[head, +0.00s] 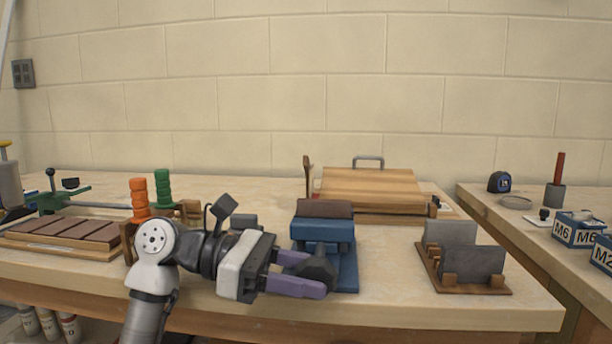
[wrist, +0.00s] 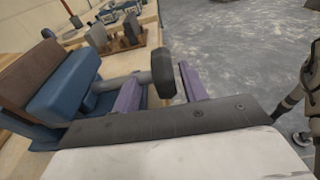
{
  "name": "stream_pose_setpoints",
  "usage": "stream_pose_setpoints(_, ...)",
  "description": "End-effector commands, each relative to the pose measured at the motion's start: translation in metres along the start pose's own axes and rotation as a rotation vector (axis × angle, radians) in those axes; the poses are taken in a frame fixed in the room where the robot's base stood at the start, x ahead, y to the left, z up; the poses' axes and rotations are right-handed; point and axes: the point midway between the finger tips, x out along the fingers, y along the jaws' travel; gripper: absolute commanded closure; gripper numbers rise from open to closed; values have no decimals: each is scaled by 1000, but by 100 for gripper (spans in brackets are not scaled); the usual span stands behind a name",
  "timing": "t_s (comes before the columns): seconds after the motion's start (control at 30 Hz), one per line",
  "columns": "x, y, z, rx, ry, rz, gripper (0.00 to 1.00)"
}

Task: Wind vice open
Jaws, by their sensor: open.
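The blue vice (head: 323,229) stands near the front edge of the bench, with a brown block (head: 325,209) at its top. It also shows at the left of the wrist view (wrist: 65,85). A grey screw leads from the vice to a dark handle knob (wrist: 163,73), which also shows in the head view (head: 319,269). My gripper (head: 316,275) is open, with one purple finger on each side of the knob. In the wrist view a gap shows beside the right finger; I cannot tell whether the left finger touches the knob.
A wooden board with a metal handle (head: 372,185) lies behind the vice. A wooden rack with grey plates (head: 464,290) stands to the right. A tray of brown bars (head: 75,232) and orange (head: 139,196) and green (head: 163,187) handles are left. Bench is clear between vice and rack.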

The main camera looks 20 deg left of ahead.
Motion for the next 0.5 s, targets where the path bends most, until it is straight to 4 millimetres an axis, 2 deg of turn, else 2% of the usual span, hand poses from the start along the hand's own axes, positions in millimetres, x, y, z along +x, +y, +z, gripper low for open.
stream_pose_setpoints(0.17, -4, 0, 27, 2, 2, 0, 57)
stream_pose_setpoints(0.5, -17, 1, 111, 1, 2, 1, 57)
